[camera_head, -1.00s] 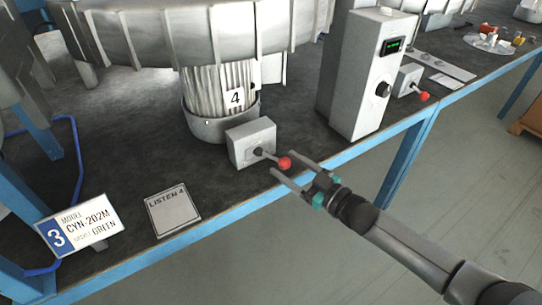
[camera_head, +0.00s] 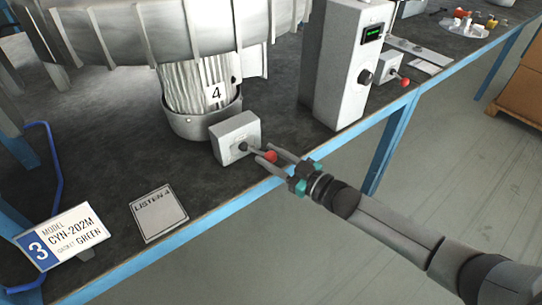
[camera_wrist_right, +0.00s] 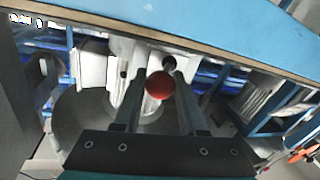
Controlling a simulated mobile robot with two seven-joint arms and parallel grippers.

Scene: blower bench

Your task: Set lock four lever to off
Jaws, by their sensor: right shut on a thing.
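The lock four lever is a short rod with a red ball knob (camera_head: 271,157) on a small grey box (camera_head: 230,131). The box stands on the bench in front of the motor marked 4 (camera_head: 195,100). The lever sticks out from the box's front to the right. My right gripper (camera_head: 265,153) has its two fingers on either side of the lever at the knob and is shut on it. In the right wrist view the red knob (camera_wrist_right: 160,85) sits between the fingers. My left gripper is not in view.
A tall grey cabinet (camera_head: 338,75) with a dial stands close to the right of the box. Another red-knobbed lever box (camera_head: 386,69) is beyond it. The blue bench edge (camera_head: 235,203) runs below.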

